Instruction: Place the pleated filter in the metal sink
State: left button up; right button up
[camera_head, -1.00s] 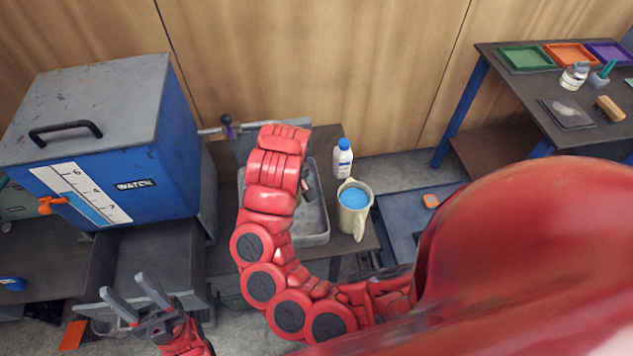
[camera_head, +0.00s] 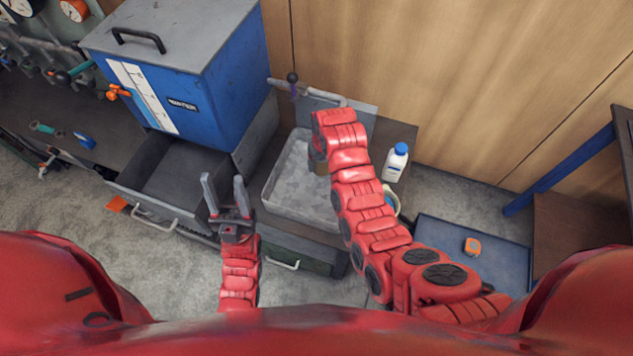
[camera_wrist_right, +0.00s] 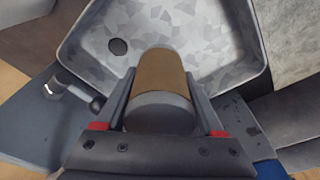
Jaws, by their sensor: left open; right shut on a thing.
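The pleated filter (camera_wrist_right: 160,75) is a brown cylinder with a grey end cap. My right gripper (camera_wrist_right: 160,95) is shut on it, one finger along each side. In the right wrist view it is held over the metal sink (camera_wrist_right: 222,45), whose dark drain hole shows to the left of it. In the head view the sink (camera_head: 290,188) is a grey basin at the middle, and my right arm reaches over its right side. Only a small brown part of the filter (camera_head: 319,166) shows there below my wrist. My left gripper (camera_head: 225,190) is open and empty, left of the sink.
The blue water tank (camera_head: 195,85) stands behind left, above an open grey tray (camera_head: 175,175). A faucet (camera_head: 315,95) is behind the sink. A white bottle (camera_head: 395,163) and a partly hidden cream jug (camera_head: 393,200) stand right of my arm. The sink floor looks clear.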

jog(key=shift+s+f, duration=0.3)
jog(key=shift+f, duration=0.55)
notch_tip(320, 180, down, 5)
jog(key=shift+a+f+p, duration=0.1)
jog(key=shift+f+p, duration=0.1)
jog(key=shift+p, duration=0.65)
jog(key=shift+f, duration=0.7)
jog(key=shift+f+b, duration=0.3)
jog(key=shift+f, duration=1.3)
